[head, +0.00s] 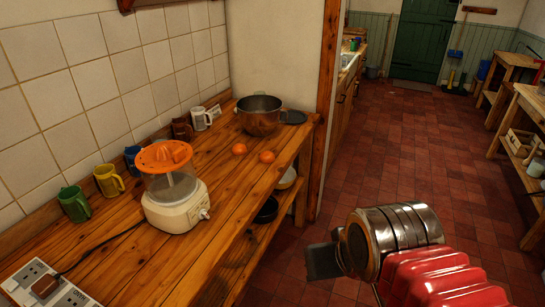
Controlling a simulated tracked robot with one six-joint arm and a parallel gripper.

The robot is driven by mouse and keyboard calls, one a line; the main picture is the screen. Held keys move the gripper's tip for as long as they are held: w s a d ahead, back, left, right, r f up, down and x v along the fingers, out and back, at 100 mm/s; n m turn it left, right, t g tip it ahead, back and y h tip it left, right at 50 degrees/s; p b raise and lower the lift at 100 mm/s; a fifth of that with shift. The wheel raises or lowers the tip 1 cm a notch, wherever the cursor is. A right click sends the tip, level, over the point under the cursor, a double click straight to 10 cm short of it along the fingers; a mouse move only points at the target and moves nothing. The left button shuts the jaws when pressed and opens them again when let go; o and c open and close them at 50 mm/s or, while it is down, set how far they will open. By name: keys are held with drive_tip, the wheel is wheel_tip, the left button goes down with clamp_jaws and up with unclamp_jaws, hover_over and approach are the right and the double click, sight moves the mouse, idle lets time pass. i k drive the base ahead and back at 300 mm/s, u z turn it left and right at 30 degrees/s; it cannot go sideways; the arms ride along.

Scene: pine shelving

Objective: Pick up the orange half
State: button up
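Two small orange fruits lie side by side on the wooden counter, one on the left (239,149) and one on the right (267,156). They are too small for me to tell a half from a whole. They lie in front of a metal pot and right of the juicer. My gripper (325,261) shows as a dark flat part at the end of my metal and red arm, low in the picture. It is over the tiled floor, right of the counter and apart from the fruits. Its fingers cannot be made out clearly, and I see nothing held in it.
An orange-topped cream juicer (174,207) stands on the counter. The metal pot (260,115) stands at its far end. Several mugs line the tiled wall. A socket strip (45,287) with a cable lies at the near left. A wooden post (327,110) rises past the counter's far end.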

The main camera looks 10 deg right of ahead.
sight(267, 157)
drive_tip(key=z, duration=1.45)
drive_tip(key=i, duration=2.5)
drive_tip(key=u, duration=0.5)
